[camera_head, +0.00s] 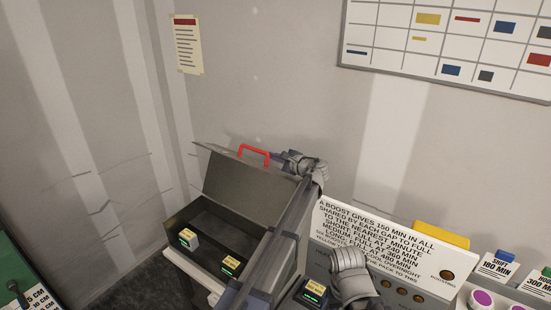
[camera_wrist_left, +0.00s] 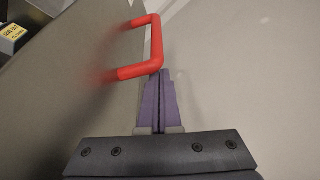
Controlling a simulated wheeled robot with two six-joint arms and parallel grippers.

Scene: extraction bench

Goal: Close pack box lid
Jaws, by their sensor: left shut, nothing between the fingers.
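The grey pack box (camera_head: 180,222) stands open in the head view, with its lid (camera_head: 245,190) tilted up at the back. A red handle (camera_head: 254,152) sits on the lid's upper edge. My left gripper (camera_head: 274,156) is shut and empty, at the lid's upper edge just right of the handle. In the left wrist view its purple fingers (camera_wrist_left: 158,100) are together beside the red handle (camera_wrist_left: 150,45), with the lid's flat face (camera_wrist_left: 90,110) to the left. I cannot tell whether they touch it. My left arm hides the box's right side. My right gripper is not seen.
Two dark packs with yellow labels (camera_head: 188,238) (camera_head: 230,264) are in the box. Another pack (camera_head: 314,291) is right of my arm, near a lettered sign panel (camera_head: 385,235). A wall stands close behind the box. A green-topped surface (camera_head: 15,270) is at lower left.

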